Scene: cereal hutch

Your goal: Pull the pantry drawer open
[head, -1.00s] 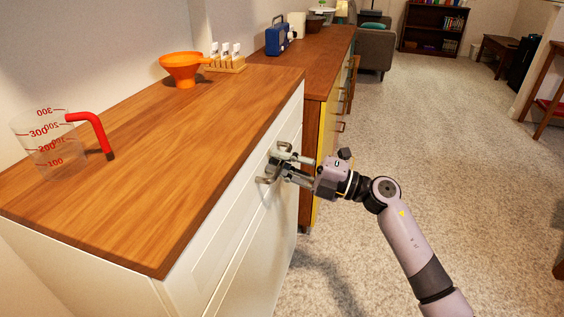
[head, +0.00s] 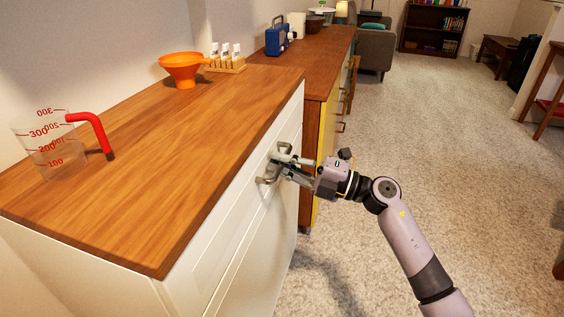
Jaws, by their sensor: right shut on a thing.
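The pantry drawer (head: 235,232) is the white upper front panel of the wooden-topped cabinet. Its front looks flush with the cabinet, so the drawer appears closed. A metal bar handle (head: 266,181) sticks out from the drawer front. My right gripper (head: 279,165) is at the drawer front with its fingers shut on the handle. The fingers partly hide the handle. My left gripper is not in view.
On the wooden top (head: 150,200) stand a clear measuring cup (head: 45,145) with a red handle, an orange funnel (head: 184,70) and a small rack (head: 228,66). A second cabinet with a blue radio (head: 277,38) stands behind. The carpet (head: 440,160) to the right is clear.

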